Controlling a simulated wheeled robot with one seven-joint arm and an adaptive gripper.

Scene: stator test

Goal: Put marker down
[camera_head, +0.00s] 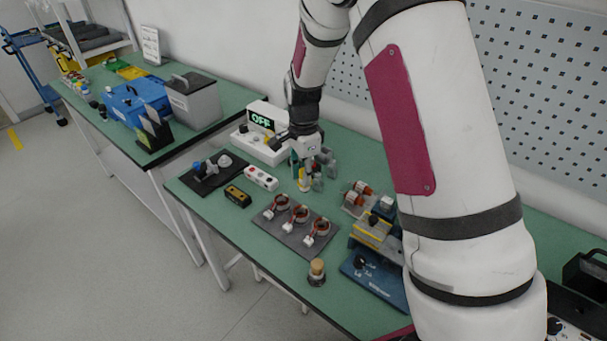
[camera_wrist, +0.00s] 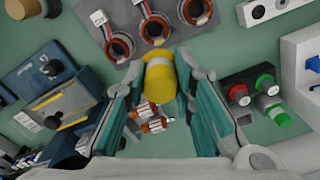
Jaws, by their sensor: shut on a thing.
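The marker is a short yellow cylinder with a paler end. In the wrist view the marker (camera_wrist: 160,82) sits between the two teal-and-grey fingers of my gripper (camera_wrist: 162,72), which are shut on it. In the head view my gripper (camera_head: 315,177) is over the green table, behind the stator plate. A small yellowish part of the marker (camera_head: 304,184) shows below the fingers there. Its lower end is close to the table top, but I cannot tell whether it touches.
A dark plate with three copper-wound stators (camera_head: 280,246) lies in front of my gripper. Orange-ended rotors (camera_head: 358,193) and a blue-based device (camera_head: 373,278) stand to the right. Some bare green table surrounds the gripper.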

